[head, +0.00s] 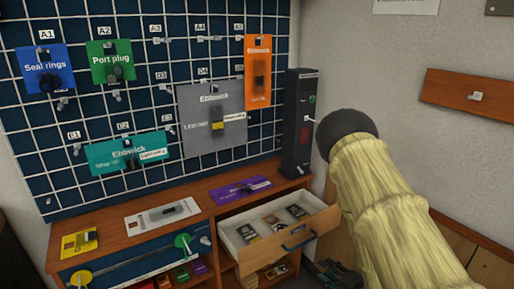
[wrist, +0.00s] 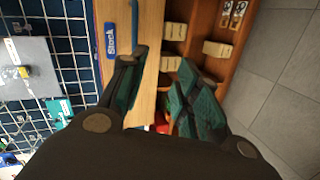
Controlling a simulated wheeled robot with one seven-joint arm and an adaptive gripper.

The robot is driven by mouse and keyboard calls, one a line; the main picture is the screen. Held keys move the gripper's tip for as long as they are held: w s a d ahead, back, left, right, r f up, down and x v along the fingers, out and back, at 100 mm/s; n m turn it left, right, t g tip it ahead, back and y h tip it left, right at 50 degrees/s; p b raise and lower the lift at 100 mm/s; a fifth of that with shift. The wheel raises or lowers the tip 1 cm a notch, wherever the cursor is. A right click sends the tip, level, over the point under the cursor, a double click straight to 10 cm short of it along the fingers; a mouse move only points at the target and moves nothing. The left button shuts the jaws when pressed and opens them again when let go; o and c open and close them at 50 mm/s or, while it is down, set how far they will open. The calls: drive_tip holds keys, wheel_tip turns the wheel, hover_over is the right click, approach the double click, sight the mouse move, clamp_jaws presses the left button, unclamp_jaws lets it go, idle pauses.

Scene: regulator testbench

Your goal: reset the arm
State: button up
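My arm, in a pale yellow sleeve with a dark rounded joint, fills the right side of the head view. My gripper (head: 333,274) shows only in part at the bottom edge there, low in front of the open drawer's right side. In the wrist view my gripper (wrist: 164,62) has its two dark, green-padded fingers spread apart. Nothing is between them; the wooden bench and shelves show behind the gap.
The wooden bench (head: 205,215) has an open drawer (head: 310,228) with several small items. Coloured packs, such as an orange one (head: 258,70), hang on the wire grid board behind. A dark upright box (head: 299,120) stands near the dark joint. Grey floor (wrist: 285,85) looks clear.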

drive_tip(key=s+f+m+g+h+p, duration=0.35)
drive_tip(key=s+f+m, duration=0.25)
drive_tip(key=s+m, duration=0.3)
drive_tip(key=s+a+f+m+g+p, duration=0.1)
drive_tip(key=s+m+g+p, duration=0.1)
drive_tip(key=s, duration=0.7)
drive_tip(key=s+a+m+g+h+p, duration=0.1)
drive_tip(key=s+m+g, duration=0.3)
drive_tip(key=s, duration=0.6)
drive_tip(key=s+a+f+m+g+h+p, duration=0.1)
drive_tip(key=s+a+m+g+p, duration=0.1)
drive_tip(key=s+m, duration=0.4)
drive_tip(key=s+g, duration=0.1)
drive_tip(key=s, duration=0.2)
drive_tip(key=shift+s+f+p, duration=0.15)
drive_tip(key=shift+f+p, duration=0.15)
drive_tip(key=shift+g+h, duration=0.25)
